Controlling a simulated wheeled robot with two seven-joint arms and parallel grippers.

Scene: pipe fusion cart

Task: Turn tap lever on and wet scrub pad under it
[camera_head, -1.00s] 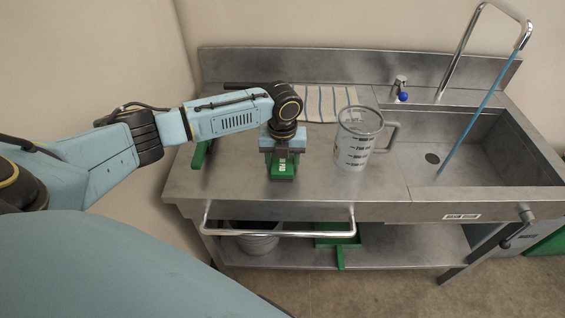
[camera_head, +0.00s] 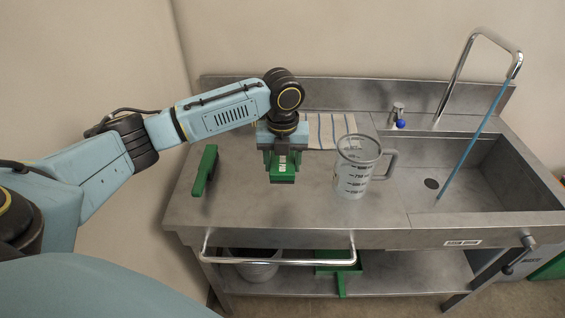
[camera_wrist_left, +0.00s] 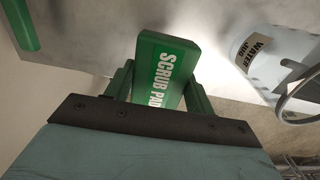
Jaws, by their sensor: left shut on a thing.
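The green scrub pad (camera_head: 283,172), with a white label, is held in my left gripper (camera_head: 283,155) over the counter. In the left wrist view the scrub pad (camera_wrist_left: 163,68) sits between the green fingers, its lettering facing the camera. The tall tap (camera_head: 462,58) curves over the sink at the right. A thin blue line, which looks like a water stream (camera_head: 476,132), runs from its spout to the basin near the drain. A small tap lever (camera_head: 398,112) with a blue tip stands behind the sink's left edge. My right gripper is out of view.
A clear measuring jug (camera_head: 352,178) stands between the scrub pad and the sink (camera_head: 460,185). A green handled tool (camera_head: 205,170) lies on the counter at the left. A striped cloth (camera_head: 325,130) lies at the back. A rail (camera_head: 280,262) runs along the front edge.

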